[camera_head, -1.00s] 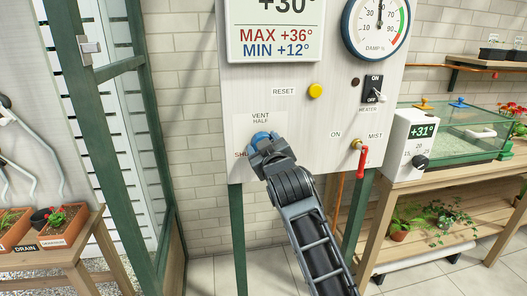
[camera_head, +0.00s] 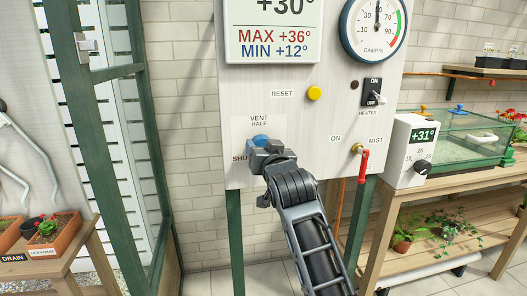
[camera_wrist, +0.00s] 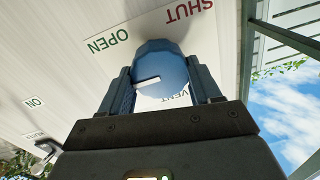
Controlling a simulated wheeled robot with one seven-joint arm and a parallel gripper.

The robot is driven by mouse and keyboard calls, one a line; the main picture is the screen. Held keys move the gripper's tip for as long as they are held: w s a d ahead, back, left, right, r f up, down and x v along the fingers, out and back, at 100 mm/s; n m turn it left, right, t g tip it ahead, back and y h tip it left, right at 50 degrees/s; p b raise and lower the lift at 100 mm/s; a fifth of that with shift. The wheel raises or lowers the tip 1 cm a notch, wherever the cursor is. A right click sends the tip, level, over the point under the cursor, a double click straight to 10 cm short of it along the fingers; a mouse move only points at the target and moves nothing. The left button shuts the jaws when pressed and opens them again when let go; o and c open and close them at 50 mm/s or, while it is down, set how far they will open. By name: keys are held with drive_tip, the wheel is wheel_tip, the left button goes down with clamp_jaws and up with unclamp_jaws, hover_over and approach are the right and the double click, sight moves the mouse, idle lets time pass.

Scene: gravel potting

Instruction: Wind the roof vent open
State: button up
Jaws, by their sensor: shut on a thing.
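The blue vent knob (camera_head: 260,138) is on the white control panel, under the VENT HALF label (camera_head: 259,121). My gripper (camera_head: 267,149) is at the knob and hides its lower part. In the wrist view the knob (camera_wrist: 165,62) sits between the two fingers of my gripper (camera_wrist: 160,72), which are shut on it. A white pointer mark (camera_wrist: 147,83) on the knob points left in that view. The OPEN label (camera_wrist: 107,40) is up and left of the knob, and the SHUT label (camera_wrist: 188,11) is above right. The roof vent itself cannot be made out.
The yellow reset button (camera_head: 313,93), heater switch (camera_head: 374,92) and red mist lever (camera_head: 363,163) are on the same panel, to the right. A potting bench (camera_head: 430,187) stands right. Potted plants (camera_head: 55,235) stand at the lower left.

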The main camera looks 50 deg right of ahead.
drive_tip(key=shift+f, duration=0.15)
drive_tip(key=o, duration=1.1)
drive_tip(key=shift+c, duration=0.2)
drive_tip(key=v, duration=0.7)
drive_tip(key=shift+s+a, duration=0.2)
drive_tip(key=shift+s, duration=0.15)
